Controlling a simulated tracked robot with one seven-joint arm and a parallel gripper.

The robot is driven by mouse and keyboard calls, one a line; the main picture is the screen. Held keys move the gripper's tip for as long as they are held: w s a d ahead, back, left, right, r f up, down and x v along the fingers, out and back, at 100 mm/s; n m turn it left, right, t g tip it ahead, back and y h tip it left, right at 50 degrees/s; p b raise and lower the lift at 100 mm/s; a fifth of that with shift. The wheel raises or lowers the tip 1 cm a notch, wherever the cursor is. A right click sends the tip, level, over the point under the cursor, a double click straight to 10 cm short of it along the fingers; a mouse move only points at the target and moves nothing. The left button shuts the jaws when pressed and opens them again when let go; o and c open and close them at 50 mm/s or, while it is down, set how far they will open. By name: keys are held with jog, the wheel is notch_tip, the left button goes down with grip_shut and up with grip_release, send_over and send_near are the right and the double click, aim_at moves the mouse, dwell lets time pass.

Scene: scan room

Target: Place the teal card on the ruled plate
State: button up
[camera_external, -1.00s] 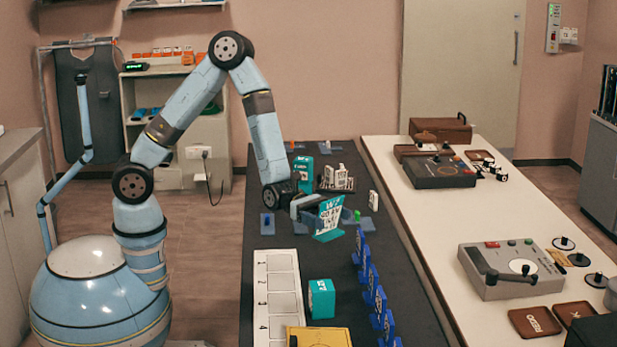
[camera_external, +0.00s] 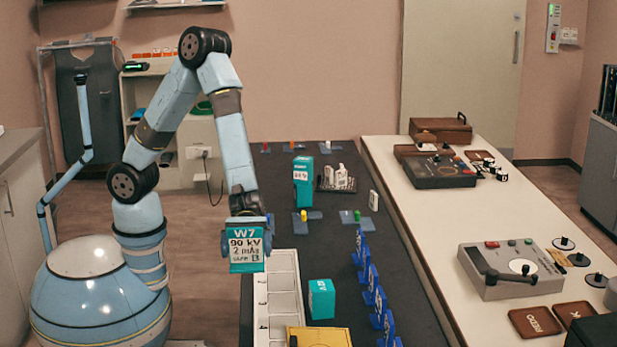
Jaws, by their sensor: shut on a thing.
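The teal card (camera_external: 246,262), with a white face marked W7, 90 kV, 2 mAs, is upright and faces the camera. My gripper (camera_external: 247,221) is shut on its top edge; the fingertips are mostly hidden behind the card. The card hangs at the left edge of the dark table, beside the upper end of the ruled plate. The white ruled plate (camera_external: 285,284) has numbered rows, with 2, 3 and 4 readable. The card hides part of its upper left, where the row number 1 was.
A teal block (camera_external: 321,299) stands right of the plate, and a yellow case (camera_external: 319,337) is at its near end. Several blue cards (camera_external: 370,284) stand in a line further right. A teal box (camera_external: 303,181) stands behind. The table between these is clear.

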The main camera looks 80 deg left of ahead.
jog(key=w+d+f, duration=0.4)
jog(key=d, duration=0.1)
jog(key=w+d+f, duration=0.4)
jog(key=w+f, duration=0.1)
jog(key=shift+w+d+f, duration=0.1)
jog(key=shift+d+f, duration=0.05)
jog(key=shift+d, duration=0.2)
jog(key=shift+w+d+f, duration=0.15)
jog(key=shift+d+f, duration=0.05)
jog(key=shift+f, duration=1.65)
jog(key=o, duration=0.7)
jog(key=shift+o, duration=0.5)
jog(key=shift+a, duration=0.1)
